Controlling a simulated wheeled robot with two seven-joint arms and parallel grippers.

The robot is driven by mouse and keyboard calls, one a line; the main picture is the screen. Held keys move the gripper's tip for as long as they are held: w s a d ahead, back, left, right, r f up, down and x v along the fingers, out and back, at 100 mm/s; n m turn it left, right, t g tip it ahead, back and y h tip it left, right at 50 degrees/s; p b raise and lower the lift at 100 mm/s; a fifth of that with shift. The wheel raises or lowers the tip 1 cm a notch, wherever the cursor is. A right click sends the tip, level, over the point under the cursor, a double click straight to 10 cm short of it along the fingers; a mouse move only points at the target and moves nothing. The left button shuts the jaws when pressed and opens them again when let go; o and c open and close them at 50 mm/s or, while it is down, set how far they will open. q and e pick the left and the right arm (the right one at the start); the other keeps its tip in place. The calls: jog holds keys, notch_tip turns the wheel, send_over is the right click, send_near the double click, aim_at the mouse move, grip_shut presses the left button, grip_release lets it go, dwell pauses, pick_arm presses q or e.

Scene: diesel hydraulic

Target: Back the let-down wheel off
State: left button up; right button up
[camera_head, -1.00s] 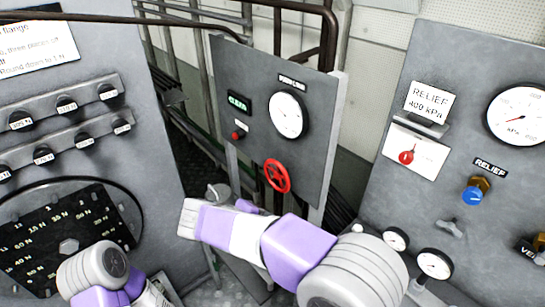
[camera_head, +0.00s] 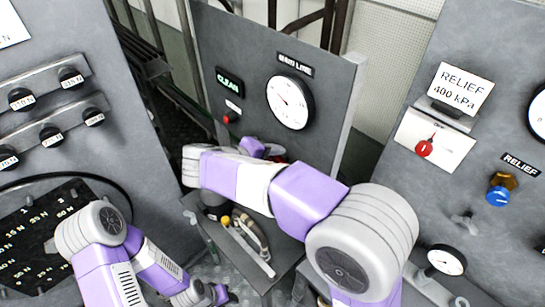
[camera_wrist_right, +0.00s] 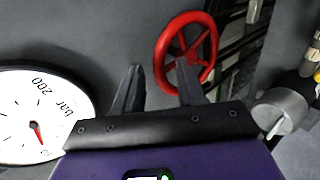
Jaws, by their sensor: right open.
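The red let-down wheel (camera_wrist_right: 163,48) is a spoked handwheel on the grey middle panel in the right wrist view. In the head view only a sliver of the wheel (camera_head: 277,152) shows behind my right arm. My right gripper (camera_wrist_right: 158,72) is open, its two dark fingers pointing toward the wheel. The right fingertip overlaps the wheel's lower rim in the picture; I cannot tell whether they touch.
The main line gauge (camera_head: 290,103) is above the wheel and also shows in the wrist view (camera_wrist_right: 40,115). The relief panel (camera_head: 470,130) stands right, with a blue-capped valve (camera_head: 500,192). A tray (camera_head: 262,262) with tools lies below.

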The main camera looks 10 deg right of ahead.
jog(key=shift+w+d+f, duration=0.1)
jog(key=shift+d+f, duration=0.05)
jog(key=shift+d, duration=0.05)
grip_shut()
